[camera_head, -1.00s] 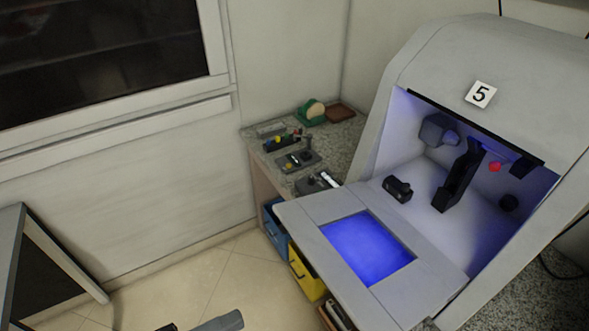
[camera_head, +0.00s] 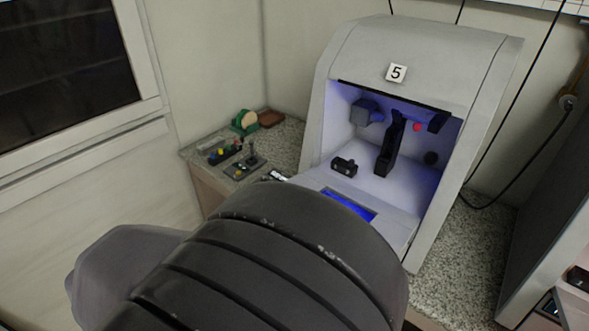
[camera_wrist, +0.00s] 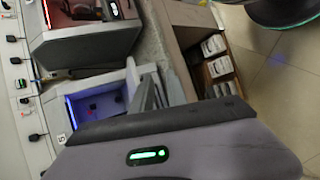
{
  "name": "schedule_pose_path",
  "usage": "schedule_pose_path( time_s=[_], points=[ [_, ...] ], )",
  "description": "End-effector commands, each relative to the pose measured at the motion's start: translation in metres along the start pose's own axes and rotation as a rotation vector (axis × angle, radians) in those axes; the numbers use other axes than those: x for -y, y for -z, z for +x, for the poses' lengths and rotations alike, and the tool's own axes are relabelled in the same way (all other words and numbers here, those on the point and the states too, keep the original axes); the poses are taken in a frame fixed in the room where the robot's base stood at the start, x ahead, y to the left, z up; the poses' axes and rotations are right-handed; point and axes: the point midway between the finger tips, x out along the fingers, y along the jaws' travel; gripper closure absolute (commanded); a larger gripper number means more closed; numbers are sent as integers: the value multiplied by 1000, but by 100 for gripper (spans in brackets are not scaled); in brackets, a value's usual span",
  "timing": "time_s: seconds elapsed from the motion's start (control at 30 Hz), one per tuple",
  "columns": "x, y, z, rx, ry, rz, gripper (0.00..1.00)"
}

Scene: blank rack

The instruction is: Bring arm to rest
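My own dark, ribbed arm link (camera_head: 270,265) fills the lower middle of the head view. No held object can be seen.
The blue-lit cabinet also shows in the wrist view (camera_wrist: 74,130), beside another machine (camera_wrist: 52,48). A granite counter (camera_head: 285,140) holds small tools and a green tape dispenser (camera_head: 244,121). A shelf with white items (camera_wrist: 195,52) and tiled floor (camera_wrist: 285,95) lie to the right in the wrist view.

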Motion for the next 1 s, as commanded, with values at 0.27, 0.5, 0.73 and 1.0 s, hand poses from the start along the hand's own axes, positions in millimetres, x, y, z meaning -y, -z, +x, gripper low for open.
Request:
schedule_pose_path(
  time_s=[0.27, 0.5, 0.73, 1.0],
  points=[
    [-75, -78, 70, 35, 816, 464, 81],
    [-115, -97, 77, -260, 1079, 1037, 81],
    [-122, -98, 78, -311, 1089, 1119, 81],
    [-122, -98, 78, -310, 1088, 1116, 81]
  ],
)
